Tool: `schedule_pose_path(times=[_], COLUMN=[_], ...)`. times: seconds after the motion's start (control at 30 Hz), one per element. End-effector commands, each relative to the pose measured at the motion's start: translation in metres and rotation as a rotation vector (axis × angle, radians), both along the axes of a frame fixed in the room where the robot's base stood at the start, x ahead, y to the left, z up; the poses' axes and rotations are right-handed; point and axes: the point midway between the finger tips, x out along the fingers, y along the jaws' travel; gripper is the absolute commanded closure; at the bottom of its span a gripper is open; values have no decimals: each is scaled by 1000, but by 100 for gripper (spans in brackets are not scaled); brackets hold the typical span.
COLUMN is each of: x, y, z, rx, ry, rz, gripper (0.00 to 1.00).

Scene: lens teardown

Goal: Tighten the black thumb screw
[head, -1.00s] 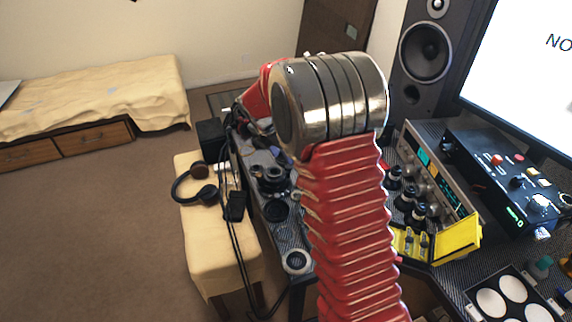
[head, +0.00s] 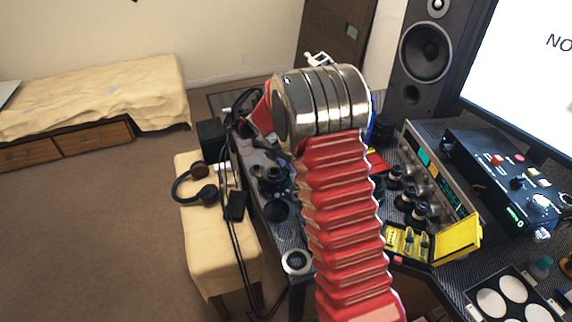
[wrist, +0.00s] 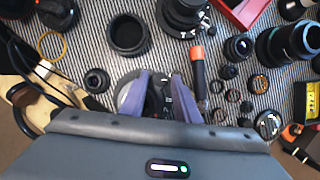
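My gripper (wrist: 161,77) points down at the table in the wrist view, its two purple fingers apart. A black part (wrist: 158,99) with small pale marks shows between the fingers, partly hidden by them and by the gripper body. I cannot tell whether the fingers touch it. A pale round disc (wrist: 124,91) shows beside and behind the left finger. I cannot make out which piece is the black thumb screw. In the head view my own arm hides the gripper and the table below it.
An orange-tipped screwdriver (wrist: 199,75) lies just right of the fingers. A black ring (wrist: 128,34), a lens (wrist: 184,14), a red tray (wrist: 243,8) and several small rings surround them. In the head view, a yellow case (head: 408,242) stands open beside electronics (head: 508,185).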

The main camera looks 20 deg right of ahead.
Motion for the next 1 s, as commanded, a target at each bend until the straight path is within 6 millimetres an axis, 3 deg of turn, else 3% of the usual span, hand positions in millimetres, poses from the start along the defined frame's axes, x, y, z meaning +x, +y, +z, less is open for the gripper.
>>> schedule_pose_path(times=[0.4, 0.73, 1.0], x=[0, 1, 2], y=[0, 0, 1], z=[0, 0, 0], rx=[0, 0, 0], ry=[0, -1, 0], rz=[0, -22, -137], gripper=[100, 100, 100])
